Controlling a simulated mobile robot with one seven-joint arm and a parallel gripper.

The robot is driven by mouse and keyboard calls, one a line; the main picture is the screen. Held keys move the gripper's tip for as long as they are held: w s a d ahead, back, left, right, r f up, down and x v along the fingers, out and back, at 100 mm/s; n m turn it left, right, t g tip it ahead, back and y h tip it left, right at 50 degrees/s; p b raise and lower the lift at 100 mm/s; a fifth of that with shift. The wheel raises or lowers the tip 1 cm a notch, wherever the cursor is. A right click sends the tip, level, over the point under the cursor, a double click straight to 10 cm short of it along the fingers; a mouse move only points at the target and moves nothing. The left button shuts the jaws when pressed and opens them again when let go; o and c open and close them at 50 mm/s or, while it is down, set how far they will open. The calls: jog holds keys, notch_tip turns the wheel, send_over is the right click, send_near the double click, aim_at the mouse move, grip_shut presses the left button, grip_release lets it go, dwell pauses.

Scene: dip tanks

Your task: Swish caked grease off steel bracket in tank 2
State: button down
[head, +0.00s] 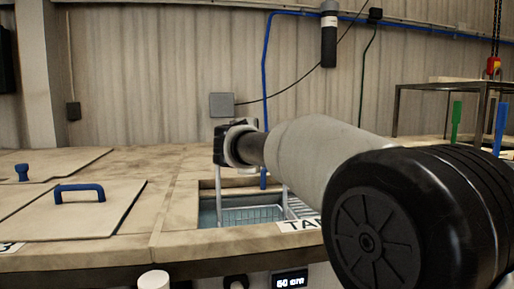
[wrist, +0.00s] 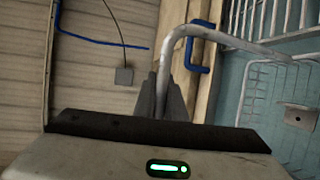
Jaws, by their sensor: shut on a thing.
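My gripper (head: 221,160) is shut on the pale metal handle (head: 219,185) of a wire basket (head: 245,214). The basket sits down in an open tank (head: 207,190) holding bluish liquid. In the wrist view my gripper's fingers (wrist: 166,98) pinch the handle (wrist: 230,40), which bends over to the right toward the basket wires (wrist: 262,85). A small grey plate with a hole (wrist: 300,119), perhaps the steel bracket, shows at the right edge among the wires. Any grease on it is too small to make out. The tank's label (head: 298,226) is partly hidden by my arm.
A closed lid with a blue handle (head: 79,192) lies left of the open tank. Another blue knob (head: 22,172) is farther left. A small display (head: 290,283) is on the tank front. A metal frame (head: 440,88) stands at the back right.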

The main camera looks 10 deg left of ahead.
notch_tip(320, 180, down, 8)
jog(key=shift+r+b, duration=0.2)
jog(key=shift+b, duration=0.1)
jog(key=shift+w+d, duration=0.1)
jog(key=shift+d, duration=0.05)
dwell(0.3)
jog(key=shift+a, duration=0.2)
dwell(1.5)
jog(key=shift+d, duration=0.1)
jog(key=shift+s+a, duration=0.2)
dwell(1.6)
jog(key=shift+d, duration=0.15)
